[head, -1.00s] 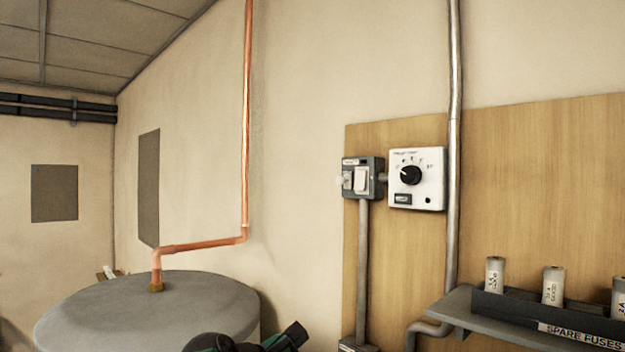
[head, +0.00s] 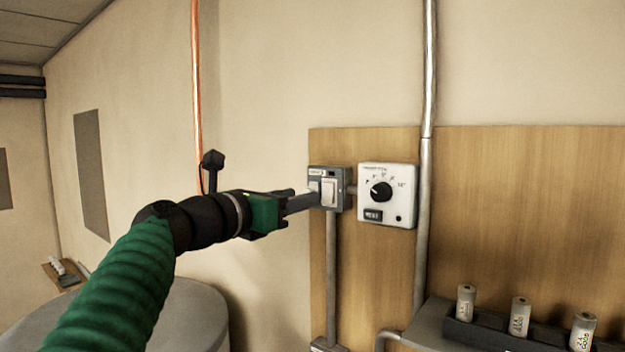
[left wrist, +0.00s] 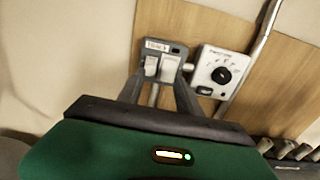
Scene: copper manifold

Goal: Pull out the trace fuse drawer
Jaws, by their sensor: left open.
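The grey fused switch box (head: 344,190) is on the wooden board, with a white rocker switch (head: 330,192) on its front. A small white piece (head: 314,187), which looks like the fuse drawer, is at the box's left side. It also shows in the left wrist view (left wrist: 151,65), left of the switch. My left gripper (head: 304,198) reaches in from the left, its tips close to the drawer. In the left wrist view my left gripper (left wrist: 158,88) is open, with its two fingers apart below the box. I cannot tell whether a tip touches. My right gripper is not in view.
A white dial unit (head: 387,196) is right of the box. A vertical metal pipe (head: 426,160) and a conduit (head: 331,270) run along the board (head: 520,220). A shelf rack (head: 480,331) with fuses is at lower right. A copper pipe (head: 196,100) and grey tank (head: 200,310) are left.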

